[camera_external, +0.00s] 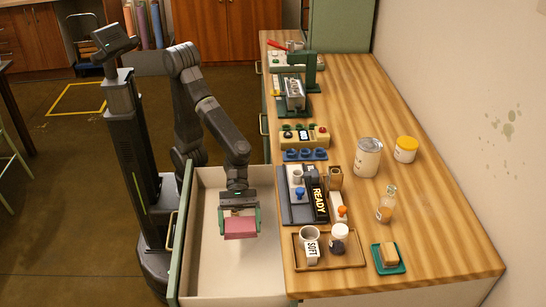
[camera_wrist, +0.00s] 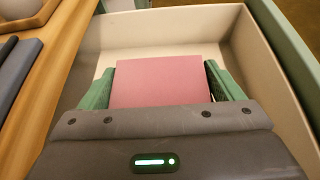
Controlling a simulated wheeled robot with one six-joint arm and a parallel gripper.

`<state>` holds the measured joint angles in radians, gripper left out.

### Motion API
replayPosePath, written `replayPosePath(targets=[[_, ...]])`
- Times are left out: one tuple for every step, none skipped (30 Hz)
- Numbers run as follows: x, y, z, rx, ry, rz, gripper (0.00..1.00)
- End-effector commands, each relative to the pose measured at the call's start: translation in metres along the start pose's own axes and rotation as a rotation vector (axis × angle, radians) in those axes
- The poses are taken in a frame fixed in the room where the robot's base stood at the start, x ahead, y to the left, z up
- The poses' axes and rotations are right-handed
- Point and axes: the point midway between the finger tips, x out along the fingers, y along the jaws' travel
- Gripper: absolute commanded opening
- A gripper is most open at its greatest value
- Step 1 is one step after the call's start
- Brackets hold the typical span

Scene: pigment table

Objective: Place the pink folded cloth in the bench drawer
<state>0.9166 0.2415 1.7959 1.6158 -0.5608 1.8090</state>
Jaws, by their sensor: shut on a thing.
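The pink folded cloth (camera_external: 240,228) is held in my gripper (camera_external: 239,217), with a green finger on each side of it. In the wrist view the cloth (camera_wrist: 160,82) lies flat between the two green fingers of my gripper (camera_wrist: 158,88). The bench drawer (camera_external: 205,284) is pulled open at the left side of the bench, and its pale interior looks otherwise empty. In the wrist view the drawer's walls (camera_wrist: 190,22) surround the cloth. The cloth is over or inside the drawer; I cannot tell whether it touches the floor.
The wooden bench top (camera_external: 440,240) borders the drawer on the right. A wooden tray (camera_external: 345,262) with a cup and a jar stands near the bench's edge. A black READY sign (camera_external: 317,203) and small devices stand behind it. The drawer's green front (camera_external: 181,235) rises on the left.

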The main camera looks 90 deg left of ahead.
Motion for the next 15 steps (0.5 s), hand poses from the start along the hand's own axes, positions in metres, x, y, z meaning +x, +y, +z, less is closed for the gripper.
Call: replayPosePath(targets=[[-0.008, 0.009, -0.013, -0.003, -0.003, 0.002, 0.61], [-0.012, 0.013, -0.017, -0.002, -0.005, -0.003, 0.61], [-0.018, 0.016, -0.022, -0.002, -0.008, -0.008, 0.61], [-0.021, 0.018, -0.026, -0.002, -0.010, -0.011, 0.61], [-0.025, 0.021, -0.029, -0.002, -0.012, -0.014, 0.61], [-0.029, 0.023, -0.033, 0.000, -0.014, -0.019, 0.61], [-0.032, 0.024, -0.035, 0.000, -0.015, -0.020, 0.61], [-0.034, 0.025, -0.037, 0.001, -0.017, -0.024, 0.61], [-0.037, 0.026, -0.040, 0.001, -0.018, -0.026, 0.61], [-0.039, 0.027, -0.041, 0.001, -0.019, -0.028, 0.61], [-0.040, 0.027, -0.042, 0.002, -0.020, -0.030, 0.61], [-0.041, 0.028, -0.044, 0.001, -0.020, -0.031, 0.61], [-0.041, 0.028, -0.047, 0.001, -0.021, -0.032, 0.61], [-0.039, 0.028, -0.051, 0.001, -0.020, -0.032, 0.61], [-0.037, 0.029, -0.058, -0.001, -0.020, -0.033, 0.61]])
